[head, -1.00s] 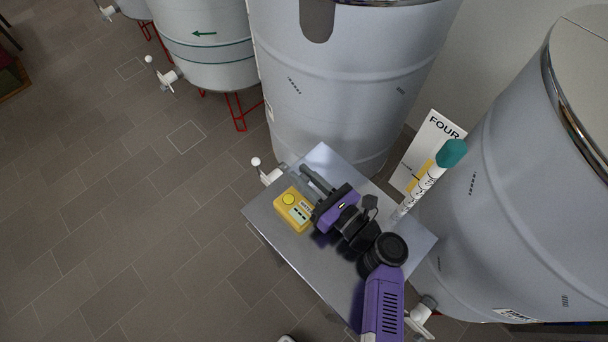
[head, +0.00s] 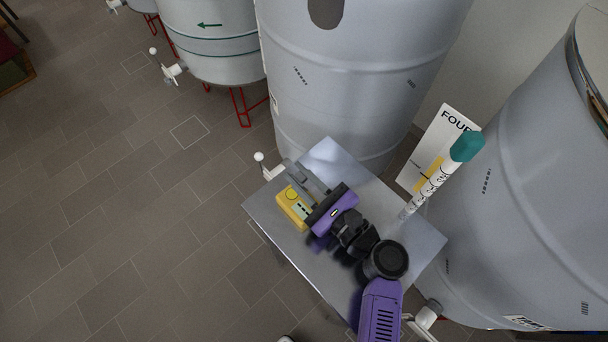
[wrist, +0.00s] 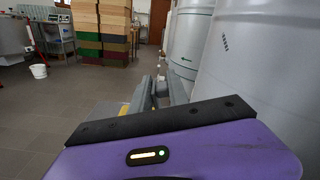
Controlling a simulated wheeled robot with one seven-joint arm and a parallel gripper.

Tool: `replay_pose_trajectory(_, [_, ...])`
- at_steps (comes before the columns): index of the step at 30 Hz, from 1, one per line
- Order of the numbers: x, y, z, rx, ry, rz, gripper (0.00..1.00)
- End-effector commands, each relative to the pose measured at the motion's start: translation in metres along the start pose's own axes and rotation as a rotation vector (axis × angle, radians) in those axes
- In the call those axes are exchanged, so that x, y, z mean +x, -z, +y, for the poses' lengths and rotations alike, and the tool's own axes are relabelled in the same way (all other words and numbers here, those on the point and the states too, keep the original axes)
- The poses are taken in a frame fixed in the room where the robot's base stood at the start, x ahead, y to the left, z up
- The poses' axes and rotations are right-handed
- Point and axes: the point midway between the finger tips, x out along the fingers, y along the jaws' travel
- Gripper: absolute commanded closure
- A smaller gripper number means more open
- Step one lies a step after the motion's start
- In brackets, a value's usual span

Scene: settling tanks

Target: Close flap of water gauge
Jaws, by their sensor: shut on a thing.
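A small yellow box (head: 292,206) with a round yellow top part and a pale label lies near the left edge of the grey table. It may be the water gauge; I cannot make out a separate flap. My gripper (head: 299,172) is low over the table, its grey fingers along the box's upper right side and pointing up-left. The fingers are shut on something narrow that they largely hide. In the wrist view my gripper (wrist: 162,88) shows the fingers close together, with a bit of yellow box (wrist: 124,108) at their left.
The grey table (head: 410,240) stands against large pale tanks (head: 350,90). A white tap (head: 268,167) juts out near the fingertips. A white marked rod with a teal cap (head: 466,146) stands at the right, before a sign reading FOUR (head: 440,135). Open floor lies left.

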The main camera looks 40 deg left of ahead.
Motion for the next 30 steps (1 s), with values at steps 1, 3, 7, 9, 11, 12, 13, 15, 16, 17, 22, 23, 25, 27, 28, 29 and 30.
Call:
replay_pose_trajectory(1, [0.000,0.003,0.004,-0.047,0.000,-0.001,1.00])
replay_pose_trajectory(3, [0.000,0.002,0.007,-0.113,0.000,-0.001,1.00])
replay_pose_trajectory(7, [0.000,0.002,0.014,-0.237,0.000,-0.001,1.00])
replay_pose_trajectory(9, [0.000,0.002,0.017,-0.304,0.001,-0.001,1.00])
replay_pose_trajectory(11, [0.000,0.002,0.020,-0.361,0.001,-0.001,1.00])
replay_pose_trajectory(12, [0.000,0.002,0.022,-0.397,0.001,-0.001,1.00])
replay_pose_trajectory(13, [0.000,0.003,0.023,-0.423,0.001,-0.001,1.00])
replay_pose_trajectory(15, [0.000,0.003,0.026,-0.486,0.000,-0.001,1.00])
replay_pose_trajectory(16, [0.000,0.003,0.027,-0.511,0.000,-0.001,1.00])
replay_pose_trajectory(17, [0.000,0.003,0.028,-0.536,0.001,-0.002,1.00])
replay_pose_trajectory(22, [0.000,0.004,0.034,-0.657,0.000,-0.001,1.00])
replay_pose_trajectory(23, [0.000,0.004,0.034,-0.675,0.000,-0.002,1.00])
replay_pose_trajectory(25, [0.000,0.004,0.036,-0.714,0.000,-0.001,1.00])
replay_pose_trajectory(27, [0.000,0.005,0.037,-0.746,0.000,-0.001,1.00])
replay_pose_trajectory(28, [0.000,0.005,0.038,-0.757,0.000,-0.001,1.00])
replay_pose_trajectory(29, [0.000,0.005,0.038,-0.769,0.000,-0.001,1.00])
replay_pose_trajectory(30, [0.000,0.004,0.039,-0.782,0.000,-0.001,1.00])
